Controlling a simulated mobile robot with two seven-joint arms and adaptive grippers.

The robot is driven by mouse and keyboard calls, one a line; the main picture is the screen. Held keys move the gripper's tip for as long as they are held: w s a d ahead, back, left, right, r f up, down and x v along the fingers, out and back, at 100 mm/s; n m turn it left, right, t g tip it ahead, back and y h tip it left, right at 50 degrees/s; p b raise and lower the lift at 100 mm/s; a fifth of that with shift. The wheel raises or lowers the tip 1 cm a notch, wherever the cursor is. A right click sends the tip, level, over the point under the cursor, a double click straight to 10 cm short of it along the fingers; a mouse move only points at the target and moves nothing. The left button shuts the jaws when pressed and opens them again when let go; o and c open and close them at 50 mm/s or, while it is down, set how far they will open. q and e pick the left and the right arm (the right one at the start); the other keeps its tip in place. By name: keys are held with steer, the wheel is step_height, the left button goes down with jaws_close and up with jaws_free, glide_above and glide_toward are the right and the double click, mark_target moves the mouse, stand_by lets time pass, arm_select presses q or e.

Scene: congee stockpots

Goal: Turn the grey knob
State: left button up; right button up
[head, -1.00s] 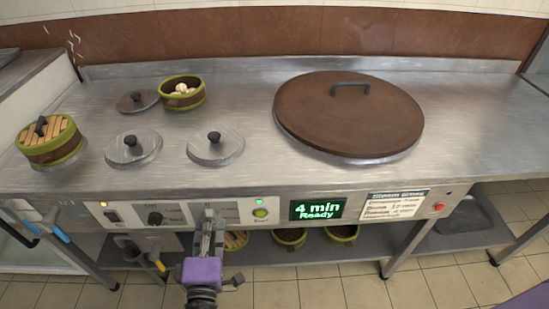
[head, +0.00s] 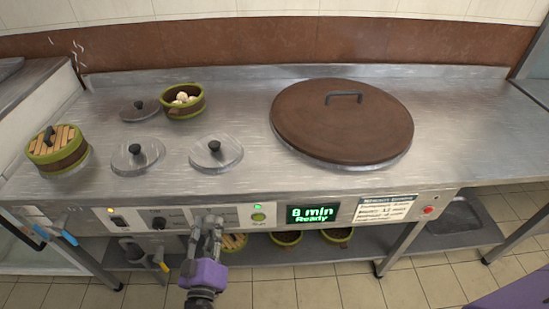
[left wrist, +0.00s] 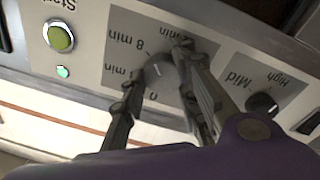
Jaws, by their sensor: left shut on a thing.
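The grey knob (left wrist: 160,72) sits on the front panel, inside a grey dial plate marked "0", "8 min" and other partly hidden minute labels. My left gripper (left wrist: 159,66) is shut on the grey knob, with one finger on each side. In the head view the left gripper (head: 209,222) reaches up to the panel and hides the knob. The green display (head: 313,214) reads "8 min Ready". My right gripper is not in view.
A green button (head: 258,217) is right of the gripper, and a black knob (head: 158,223) is left of it. On the counter are a big brown lid (head: 340,120), small metal lids (head: 137,154) and bamboo steamers (head: 57,148). Shelves with bowls lie below.

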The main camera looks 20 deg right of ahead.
arm_select(q)
steer(key=m, duration=0.3)
steer(key=m+p, duration=0.1)
steer(key=m, duration=0.1)
steer(key=d+m+p, duration=0.1)
steer(key=m, duration=0.2)
steer(key=shift+r+m, duration=0.2)
steer(key=shift+m, duration=0.1)
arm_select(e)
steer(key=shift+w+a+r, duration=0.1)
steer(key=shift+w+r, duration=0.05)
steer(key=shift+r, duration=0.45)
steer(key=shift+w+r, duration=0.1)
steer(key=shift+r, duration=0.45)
arm_select(q)
steer(key=shift+f+g, duration=0.15)
steer(key=shift+g, duration=0.15)
steer(key=o, duration=1)
steer(key=shift+a, duration=0.2)
steer(key=v, duration=1.2)
steer(key=shift+a+f, duration=0.1)
steer(key=shift+f, duration=0.05)
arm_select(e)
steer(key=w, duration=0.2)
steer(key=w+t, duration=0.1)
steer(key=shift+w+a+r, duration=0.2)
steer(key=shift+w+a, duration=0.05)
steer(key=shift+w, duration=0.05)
